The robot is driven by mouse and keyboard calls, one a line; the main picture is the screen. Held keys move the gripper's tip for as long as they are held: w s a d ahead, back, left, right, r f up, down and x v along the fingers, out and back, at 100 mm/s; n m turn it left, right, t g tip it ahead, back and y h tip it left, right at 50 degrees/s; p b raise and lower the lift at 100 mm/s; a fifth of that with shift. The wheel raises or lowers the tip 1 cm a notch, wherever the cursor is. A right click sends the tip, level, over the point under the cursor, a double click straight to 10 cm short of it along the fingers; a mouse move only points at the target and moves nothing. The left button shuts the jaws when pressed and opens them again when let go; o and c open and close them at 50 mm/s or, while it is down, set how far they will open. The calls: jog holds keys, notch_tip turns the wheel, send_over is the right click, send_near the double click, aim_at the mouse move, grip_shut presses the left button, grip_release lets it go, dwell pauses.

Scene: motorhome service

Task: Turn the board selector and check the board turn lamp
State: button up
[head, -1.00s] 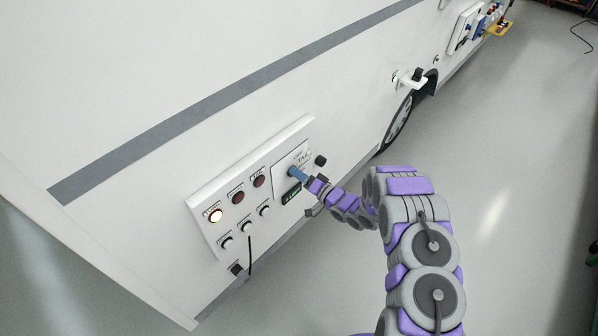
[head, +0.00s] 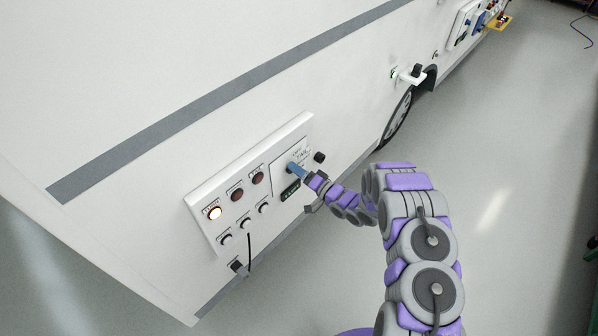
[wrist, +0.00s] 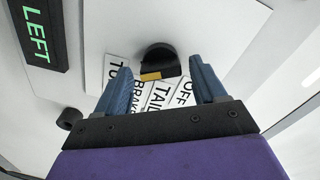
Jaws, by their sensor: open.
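The board (head: 272,150) is a white panel on the motorhome's side. Its selector is a black knob (wrist: 158,57) in the wrist view, with a yellow mark on its lower left edge, above labels reading TU..., BRAKE, TAIL and OFF. I cannot tell exactly which label the mark points to. My gripper (wrist: 162,72) is open, its blue fingers apart below and to either side of the knob, not closed on it. In the head view my gripper (head: 294,168) hides the knob. The leftmost lamp (head: 214,213) glows bright; two other lamps (head: 237,194) (head: 257,178) are dark red.
A display (wrist: 36,23) reads LEFT in green, beside the selector plate. Several small knobs (head: 245,224) sit below the lamps. A white bracket (head: 411,79) juts out near the wheel.

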jog(key=v, duration=1.7)
jog(key=shift+d+b, duration=0.2)
jog(key=shift+b, duration=0.15)
jog(key=shift+s+f, duration=0.1)
